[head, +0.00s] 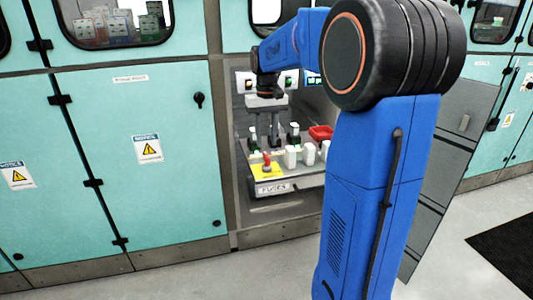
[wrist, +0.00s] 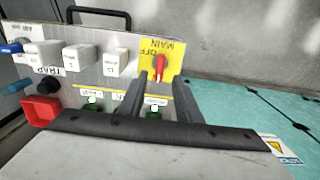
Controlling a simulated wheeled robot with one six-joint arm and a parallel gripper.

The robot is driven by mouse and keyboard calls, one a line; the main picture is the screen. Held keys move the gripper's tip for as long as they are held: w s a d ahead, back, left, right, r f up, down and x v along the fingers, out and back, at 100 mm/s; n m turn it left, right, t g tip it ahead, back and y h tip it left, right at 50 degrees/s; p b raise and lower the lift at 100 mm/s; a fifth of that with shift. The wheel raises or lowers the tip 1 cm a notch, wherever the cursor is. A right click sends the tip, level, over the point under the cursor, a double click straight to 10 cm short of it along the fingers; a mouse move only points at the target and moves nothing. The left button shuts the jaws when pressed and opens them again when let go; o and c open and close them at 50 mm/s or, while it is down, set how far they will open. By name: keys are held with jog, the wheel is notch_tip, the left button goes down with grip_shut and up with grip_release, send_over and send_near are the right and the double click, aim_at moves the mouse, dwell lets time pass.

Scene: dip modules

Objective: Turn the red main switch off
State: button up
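The red main switch (head: 266,159) is a small red knob on a yellow plate (head: 260,171) at the front left of the open drawer panel. In the wrist view the red knob (wrist: 159,72) shows on the yellow plate marked OFF and MAIN, seen upside down. My gripper (head: 266,143) hangs over the panel, fingers downward, just behind the switch in the head view. In the wrist view my gripper (wrist: 159,78) has its two grey fingers apart with nothing held between them. The knob shows between and just beyond the fingertips; contact cannot be told.
White fuse blocks (head: 290,156) stand in a row right of the switch. Green-lit black parts stand behind, with a red tray (head: 320,133) at the right. Teal cabinets (head: 140,150) flank the bay. An opened grey door (head: 450,160) stands at the right.

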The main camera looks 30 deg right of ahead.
aim_at(267, 155)
jog(key=shift+f, duration=3)
grip_shut()
